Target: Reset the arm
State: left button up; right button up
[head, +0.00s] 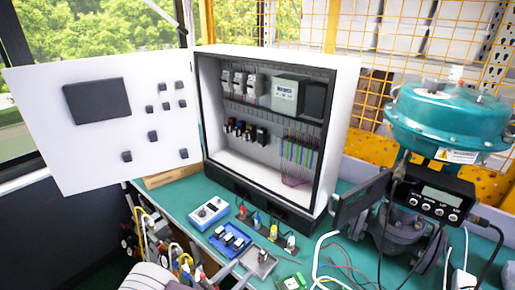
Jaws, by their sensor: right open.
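My right gripper (235,271) shows at the bottom edge, left of centre, with two grey fingers apart and nothing seen between them. It is low over the front of the bench, by a small metal plate (260,263). A pale rounded part of my own body shows at the bottom left. My left gripper is not in view. The black positioner (440,196) with a display and a row of buttons is at the right, in front of the teal valve actuator (447,118). The right gripper is well left of it, apart from it.
An open white cabinet (345,110) with its door (98,155) swung left stands at the back of the green bench (178,195). Loose cables cross the bench at the right.

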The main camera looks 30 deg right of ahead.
dwell(0.5)
jog(key=d+r+m+g+p, duration=0.2)
jog(key=d+r+m+g, duration=0.35)
jog(key=r, duration=0.25)
jog(key=s+d+r+m+g+y+p, duration=0.1)
jog(key=s+d+m+g+y+p, duration=0.3)
jog(key=s+m+y, duration=0.7)
jog(key=w+a+f+m+t+y, duration=0.2)
jog(key=a+y, duration=0.1)
jog(key=a, duration=0.3)
jog(key=w+a+f+m+t+y+b, duration=0.1)
jog(key=w+a+m+t+y, duration=0.1)
jog(key=a, duration=0.4)
jog(key=shift+w+a+f+m+t+y+b, duration=0.35)
jog(key=shift+m+t+y, duration=0.1)
jog(key=shift+t+y, duration=0.4)
